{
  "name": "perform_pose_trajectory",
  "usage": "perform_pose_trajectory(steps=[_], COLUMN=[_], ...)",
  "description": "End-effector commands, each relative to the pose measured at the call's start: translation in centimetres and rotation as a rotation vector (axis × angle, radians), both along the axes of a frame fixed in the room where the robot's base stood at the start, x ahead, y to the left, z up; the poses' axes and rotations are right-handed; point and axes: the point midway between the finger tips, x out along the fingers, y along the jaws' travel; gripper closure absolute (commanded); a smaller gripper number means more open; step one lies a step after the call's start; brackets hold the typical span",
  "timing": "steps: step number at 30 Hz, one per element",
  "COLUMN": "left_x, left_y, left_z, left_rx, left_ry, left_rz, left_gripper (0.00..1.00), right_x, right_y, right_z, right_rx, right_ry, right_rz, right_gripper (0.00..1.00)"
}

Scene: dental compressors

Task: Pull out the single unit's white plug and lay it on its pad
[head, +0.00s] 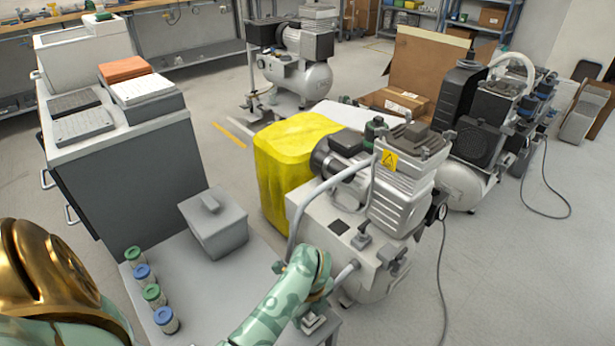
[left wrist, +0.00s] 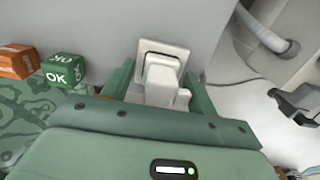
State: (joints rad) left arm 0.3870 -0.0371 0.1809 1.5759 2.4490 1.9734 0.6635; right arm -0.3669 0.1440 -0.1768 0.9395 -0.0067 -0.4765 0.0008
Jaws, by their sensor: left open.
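A white plug (left wrist: 161,76) sits at a white square socket plate (left wrist: 150,50) on a grey panel in the left wrist view. My left gripper (left wrist: 159,70) is open, with one green finger on each side of the plug; I cannot tell whether they touch it. In the head view my left gripper (head: 312,322) is low at the front, just before the compressor with the yellow warning label (head: 389,160). The plug is not clearly visible there. I cannot make out the pad in either view. My right gripper is not in view.
A green OK cube (left wrist: 62,71) and an orange cube (left wrist: 18,61) are left of the socket. A black connector (left wrist: 297,103) is at right. A grey box (head: 213,222) and several capped jars (head: 154,295) stand on the front cart. A yellow cover (head: 283,170) is behind.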

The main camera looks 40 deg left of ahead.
Motion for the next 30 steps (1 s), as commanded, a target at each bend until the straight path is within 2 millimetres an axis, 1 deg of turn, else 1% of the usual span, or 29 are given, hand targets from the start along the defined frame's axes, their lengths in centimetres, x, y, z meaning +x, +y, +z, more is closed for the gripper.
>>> perform_pose_trajectory(steps=[25, 26, 27, 29, 30], left_x=[-0.03, -0.03, -0.03, -0.03, -0.03], left_y=[-0.01, -0.01, -0.01, -0.01, -0.01], left_z=[-0.02, -0.02, -0.02, -0.02, -0.02], left_rx=[0.0, 0.0, 0.0, 0.0, 0.0], left_ry=[0.001, 0.001, 0.001, 0.001, 0.001], left_rz=[-0.001, -0.001, -0.001, -0.001, 0.0], left_gripper=[0.42, 0.5, 0.61, 0.78, 0.89], right_x=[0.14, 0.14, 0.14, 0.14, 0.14], right_y=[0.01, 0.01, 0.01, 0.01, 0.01], right_z=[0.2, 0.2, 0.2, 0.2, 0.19], right_rx=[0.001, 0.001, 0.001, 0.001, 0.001], right_ry=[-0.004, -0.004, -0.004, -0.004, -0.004], right_rz=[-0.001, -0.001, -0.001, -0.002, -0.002], right_gripper=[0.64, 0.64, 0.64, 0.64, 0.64])
